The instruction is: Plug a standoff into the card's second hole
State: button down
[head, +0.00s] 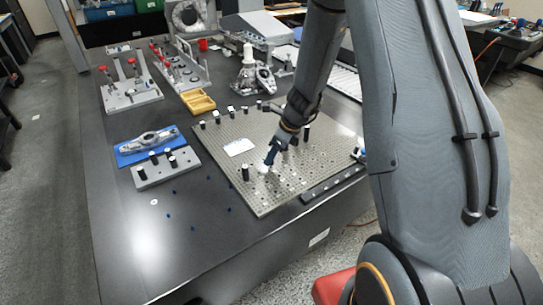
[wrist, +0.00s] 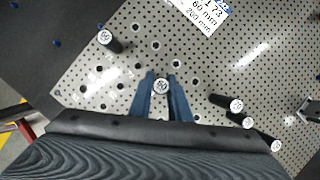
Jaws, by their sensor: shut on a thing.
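The white card (head: 240,147) lies on the perforated metal plate (head: 225,130). In the wrist view the card (wrist: 200,14) is at the top, partly cut off, with "60 mm" and "200 mm" readable. My gripper (wrist: 161,92) has blue fingers shut on a standoff (wrist: 161,86) whose white top reads 60. In the head view my gripper (head: 268,164) is low over the plate, in front of the card. Whether the held standoff's lower end is in a hole is hidden. Another black standoff (head: 245,173) stands left of my gripper; its white top (wrist: 105,38) also reads 60.
Several standoffs (wrist: 237,106) stand at the right in the wrist view. A grey rack (head: 180,172) with black standoffs and a blue tray (head: 125,158) lie left of the plate. A yellow bin (head: 198,102) and fixtures stand behind. The front table area is mostly clear.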

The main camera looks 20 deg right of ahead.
jog(key=shift+f+b, duration=0.85)
jog(key=shift+f, duration=0.05)
dwell(0.3)
jog(key=c, duration=1.6)
grip_release()
jog(key=shift+o, duration=0.2)
jog(key=v, duration=0.7)
jog(key=shift+d+r, duration=0.2)
jog(key=shift+r, duration=0.15)
jog(key=shift+s, duration=0.1)
jog(key=s+a+r+n+g+h, duration=0.1)
jog(key=s+r+n, duration=0.3)
jog(key=s+n, duration=0.7)
jog(key=s+a+r+n+g+h, duration=0.1)
jog(key=s+r+n+h, duration=0.1)
jog(key=s+n, duration=1)
jog(key=r+n, duration=0.1)
jog(key=n, duration=0.1)
jog(key=shift+a+r+n, duration=0.3)
jog(key=shift+r, duration=0.1)
